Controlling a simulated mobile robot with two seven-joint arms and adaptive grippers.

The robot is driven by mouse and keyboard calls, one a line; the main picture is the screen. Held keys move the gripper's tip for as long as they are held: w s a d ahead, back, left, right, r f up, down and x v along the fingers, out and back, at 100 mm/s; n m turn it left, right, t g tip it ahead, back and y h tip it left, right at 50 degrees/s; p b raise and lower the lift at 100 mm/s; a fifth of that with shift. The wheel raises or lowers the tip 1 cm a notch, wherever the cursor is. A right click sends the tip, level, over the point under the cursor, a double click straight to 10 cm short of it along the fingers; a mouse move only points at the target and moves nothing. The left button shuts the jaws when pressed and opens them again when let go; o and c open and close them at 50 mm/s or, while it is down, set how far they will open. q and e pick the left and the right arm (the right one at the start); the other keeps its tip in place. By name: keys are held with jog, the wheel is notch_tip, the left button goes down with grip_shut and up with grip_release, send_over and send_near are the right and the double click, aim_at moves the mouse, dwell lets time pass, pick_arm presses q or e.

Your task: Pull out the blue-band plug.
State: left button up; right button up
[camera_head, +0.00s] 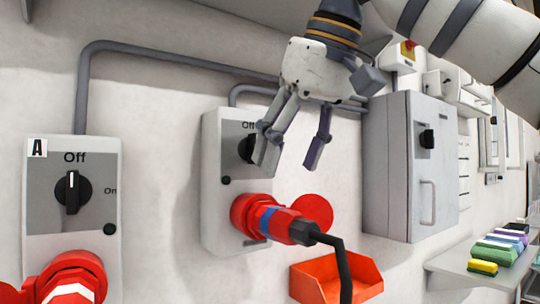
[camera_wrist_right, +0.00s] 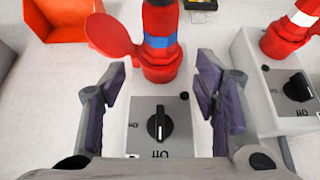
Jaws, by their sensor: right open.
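The blue-band plug (camera_head: 268,220) is red with a blue band and a dark cable end. It sits in the red socket of the middle switch box (camera_head: 216,205); it also shows in the right wrist view (camera_wrist_right: 160,42). That box's black knob (camera_wrist_right: 160,124) has its white mark towards the Off label. My right gripper (camera_head: 291,154) is open and empty, above the plug and in front of the knob, which it partly hides in the head view. In the wrist view its fingers (camera_wrist_right: 160,95) stand on either side of the box's upper part. My left gripper is not in view.
Switch box A (camera_head: 38,208), with a white-striped red plug (camera_head: 72,290), is at the left. A red-orange bin (camera_head: 335,275) is below right of the blue-band plug. A grey cabinet (camera_head: 388,165) stands right of the gripper. A black cable (camera_head: 343,265) hangs from the plug.

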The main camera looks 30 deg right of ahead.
aim_at(279, 209)
jog(key=shift+s+f, duration=0.2)
jog(key=shift+f, duration=0.45)
jog(key=shift+s+f, duration=0.2)
jog(key=shift+f, duration=0.4)
jog(key=x, duration=0.4)
jog(key=b+x, duration=0.1)
jog(key=x, duration=0.3)
jog(key=shift+w+f, duration=0.1)
jog(key=shift+w, duration=0.25)
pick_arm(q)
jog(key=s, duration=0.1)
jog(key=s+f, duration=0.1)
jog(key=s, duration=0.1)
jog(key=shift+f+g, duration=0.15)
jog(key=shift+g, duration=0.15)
